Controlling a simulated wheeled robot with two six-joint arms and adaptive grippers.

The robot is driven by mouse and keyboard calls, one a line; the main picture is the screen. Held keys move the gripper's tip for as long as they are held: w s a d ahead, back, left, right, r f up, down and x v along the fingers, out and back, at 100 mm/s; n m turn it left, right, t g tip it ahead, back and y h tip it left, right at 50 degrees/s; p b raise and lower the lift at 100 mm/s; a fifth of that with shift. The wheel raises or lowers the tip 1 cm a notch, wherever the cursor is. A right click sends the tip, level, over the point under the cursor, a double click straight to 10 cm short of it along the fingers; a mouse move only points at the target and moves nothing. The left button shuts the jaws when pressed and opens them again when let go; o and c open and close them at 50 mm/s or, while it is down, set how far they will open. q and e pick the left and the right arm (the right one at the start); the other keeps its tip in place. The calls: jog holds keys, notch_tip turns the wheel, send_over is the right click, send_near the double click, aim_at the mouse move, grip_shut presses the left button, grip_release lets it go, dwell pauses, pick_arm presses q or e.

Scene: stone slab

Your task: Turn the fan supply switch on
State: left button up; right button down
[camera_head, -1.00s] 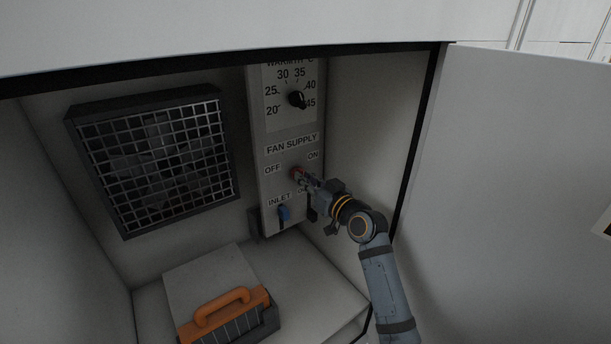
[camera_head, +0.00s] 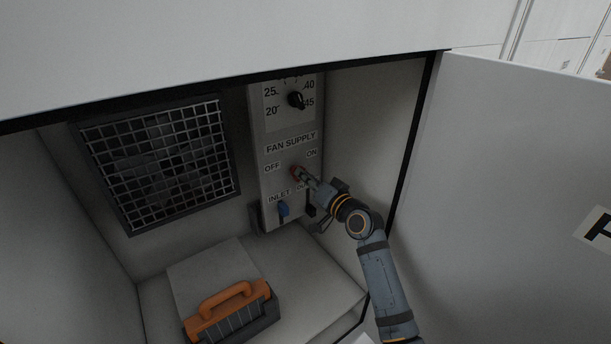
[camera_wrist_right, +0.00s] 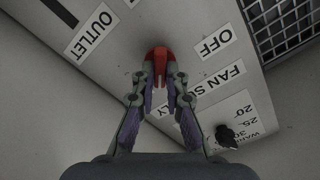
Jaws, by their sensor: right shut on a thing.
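The red fan supply switch (camera_head: 294,170) is on the grey control panel (camera_head: 280,225), below the "FAN SUPPLY" label and between "OFF" and "ON". My right gripper (camera_head: 303,178) reaches it from the lower right and covers part of it. In the right wrist view, the red switch (camera_wrist_right: 159,56) lies between the two fingertips of my right gripper (camera_wrist_right: 163,78), which is shut on it. The "OFF" label (camera_wrist_right: 216,43) is close beside the switch there; "ON" is hidden. I cannot tell which way the switch points. My left gripper is not in view.
A black temperature knob (camera_head: 296,100) sits above the switch. A blue inlet lever (camera_head: 283,209) is below it, with a black lever beside my gripper. A fan grille (camera_head: 160,160) is left. An orange-handled block (camera_head: 232,310) lies below. An open door (camera_head: 510,180) stands right.

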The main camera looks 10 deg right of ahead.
jog(key=shift+f, duration=0.1)
dwell(0.3)
jog(key=c, duration=1.4)
grip_release()
jog(key=v, duration=1.2)
